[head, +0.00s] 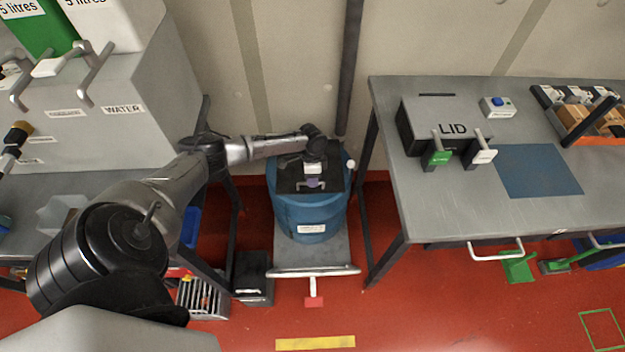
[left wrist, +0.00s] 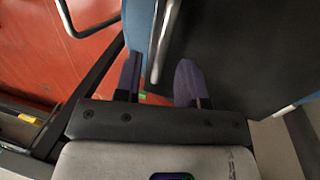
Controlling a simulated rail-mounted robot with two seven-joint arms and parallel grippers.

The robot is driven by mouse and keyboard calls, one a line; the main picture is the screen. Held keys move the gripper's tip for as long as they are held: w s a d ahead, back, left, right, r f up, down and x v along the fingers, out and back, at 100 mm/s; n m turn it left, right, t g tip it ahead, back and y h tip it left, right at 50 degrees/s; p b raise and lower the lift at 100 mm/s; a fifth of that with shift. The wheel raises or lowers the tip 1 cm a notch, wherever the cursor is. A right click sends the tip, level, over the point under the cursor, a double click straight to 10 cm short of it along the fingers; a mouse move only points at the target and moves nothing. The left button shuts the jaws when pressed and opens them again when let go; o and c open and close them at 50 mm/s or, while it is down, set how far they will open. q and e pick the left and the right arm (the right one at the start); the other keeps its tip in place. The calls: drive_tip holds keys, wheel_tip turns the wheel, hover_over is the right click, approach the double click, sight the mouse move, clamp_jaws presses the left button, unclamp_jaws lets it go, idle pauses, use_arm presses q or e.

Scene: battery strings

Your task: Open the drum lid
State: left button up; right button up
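The blue drum (head: 310,215) stands on a grey trolley between the two benches. Its dark lid (head: 334,182) is on top and looks closed. My left gripper (head: 314,183) is over the lid, its purple fingertips toward the front edge. In the left wrist view my left gripper (left wrist: 158,82) is open, with one finger on each side of a grey bar handle (left wrist: 166,40) at the edge of the dark lid (left wrist: 240,45). The handle's near end is between the fingers, with gaps showing. Whether a finger touches it, I cannot tell. My right gripper is not in view.
The trolley's push handle (head: 315,271) sticks out in front of the drum. A grey bench (head: 440,205) with a LID box (head: 430,122) stands on the right. A grey water tank (head: 130,110) stands on the left. A dark pipe (head: 350,70) runs up the wall behind.

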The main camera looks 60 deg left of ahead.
use_arm(q)
drive_tip(key=shift+d+f, duration=0.1)
drive_tip(key=shift+f, duration=0.35)
drive_tip(key=shift+c, duration=0.2)
clamp_jaws()
